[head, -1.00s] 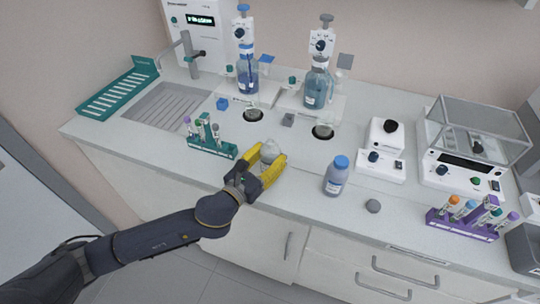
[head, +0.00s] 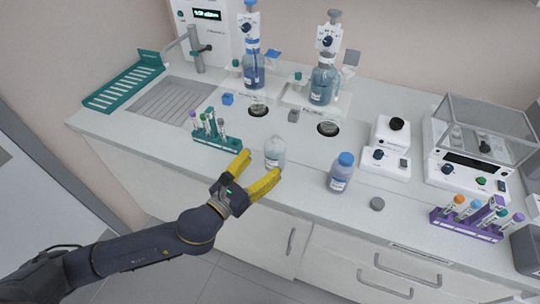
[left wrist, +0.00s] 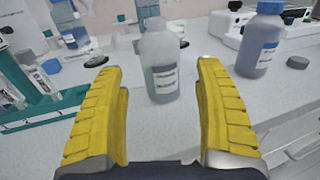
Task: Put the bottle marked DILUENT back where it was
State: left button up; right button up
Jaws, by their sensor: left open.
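A translucent bottle (head: 275,153) with greyish liquid stands upright on the bench in front of my left gripper. It also shows in the left wrist view (left wrist: 160,65), with a white label too small to read. My left gripper (head: 256,172) is open, its yellow fingers pointing toward this bottle, which stands just beyond the fingertips, apart from them. A second bottle (head: 341,173) with a blue cap stands upright to the right; its label is unreadable too. I cannot tell which is marked DILUENT. My right gripper is out of view.
A teal tube rack (head: 216,141) stands left of the translucent bottle. A grey round cap-like piece (head: 377,203) lies right of the blue-capped bottle. Two dispenser bottles (head: 253,72) (head: 322,85) stand behind. A purple rack (head: 466,232) and a balance (head: 470,160) are at the right.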

pick_arm(q)
jog(key=shift+v, duration=2.75)
